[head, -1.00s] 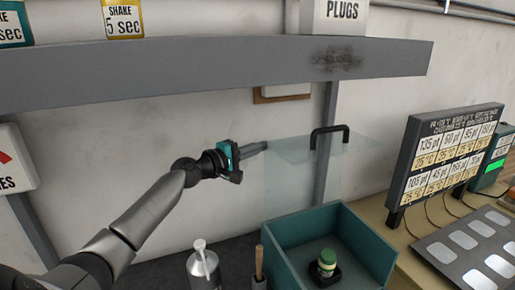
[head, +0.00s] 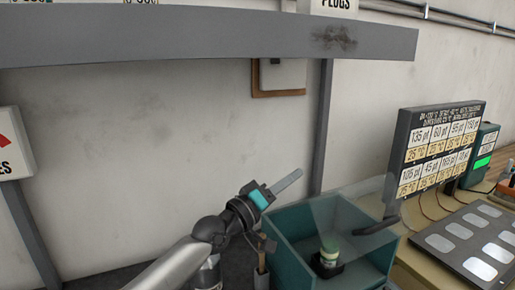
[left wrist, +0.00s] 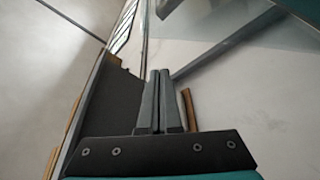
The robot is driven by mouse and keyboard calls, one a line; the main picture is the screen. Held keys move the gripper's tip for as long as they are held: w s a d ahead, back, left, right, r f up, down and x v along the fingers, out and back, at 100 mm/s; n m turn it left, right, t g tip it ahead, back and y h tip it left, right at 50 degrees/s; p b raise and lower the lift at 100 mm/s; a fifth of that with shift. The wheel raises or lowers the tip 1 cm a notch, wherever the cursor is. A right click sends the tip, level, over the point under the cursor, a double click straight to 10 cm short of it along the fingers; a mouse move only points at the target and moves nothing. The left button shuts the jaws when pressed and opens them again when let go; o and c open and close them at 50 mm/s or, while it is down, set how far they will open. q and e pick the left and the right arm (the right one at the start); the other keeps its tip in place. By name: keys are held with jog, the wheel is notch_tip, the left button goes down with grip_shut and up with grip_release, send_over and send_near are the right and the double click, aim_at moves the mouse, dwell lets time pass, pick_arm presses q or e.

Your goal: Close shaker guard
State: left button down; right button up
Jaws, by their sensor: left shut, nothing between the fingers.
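I cannot tell whether the guard touches the rim. My right gripper is out of view.
A display board (head: 440,150) stands right of the box, with a grey panel (head: 470,243) in front of it. A wooden-handled tool (head: 261,270) stands close left of the box. A grey shelf (head: 200,35) crosses above.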

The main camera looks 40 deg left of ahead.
pick_arm(q)
jog(key=s+d+f+m+h+b, duration=0.1)
jog(key=d+f+m+b, duration=0.1)
jog(key=f+m+b, duration=0.1)
jog(key=s+d+f+m+h+b, duration=0.2)
jog(key=d+f+m+b, duration=0.1)
jog(key=f+b, duration=0.2)
jog(key=s+d+f+m+h+b, duration=0.1)
jog(key=d+f+m+b, duration=0.1)
jog(key=f+m+b, duration=0.2)
jog(key=shift+s+d+f+h, duration=0.15)
jog(key=shift+f+h, duration=0.15)
jog(key=shift+f, duration=0.55)
jog(key=shift+s+d+f+m+g+h+b, duration=0.15)
jog(key=shift+f+m+g+h+b, duration=0.25)
jog(key=shift+f+m+b, duration=0.35)
jog(key=shift+r+p, duration=0.6)
jog(key=shift+p, duration=0.25)
notch_tip(320, 180, up, 3)
jog(key=p, duration=0.2)
jog(key=shift+p, duration=0.4)
jog(key=v, duration=1)
jog(key=shift+f, duration=0.2)
